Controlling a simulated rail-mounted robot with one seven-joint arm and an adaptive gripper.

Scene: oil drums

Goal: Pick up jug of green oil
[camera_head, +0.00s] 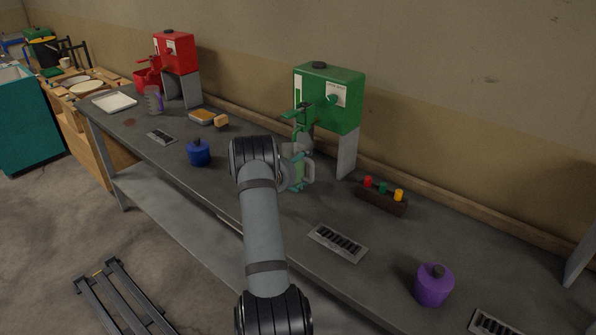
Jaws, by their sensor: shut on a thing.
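A translucent jug with a green tint (299,167) stands upright under the spout of the green oil drum (329,97) on the grey workbench. My arm reaches over the bench from the front. My gripper (285,173) is at the jug's left side, mostly hidden behind my arm's wrist joint. It is shut on the jug. The fingertips cannot be made out clearly, and I cannot tell whether the jug is lifted off the bench.
A rack with coloured caps (381,198) sits right of the jug. A purple container (433,284) and a blue container (199,153) stand on the bench. A red drum (175,52) with a clear jug (154,100) is at the far left. Vent grilles lie in the bench top.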

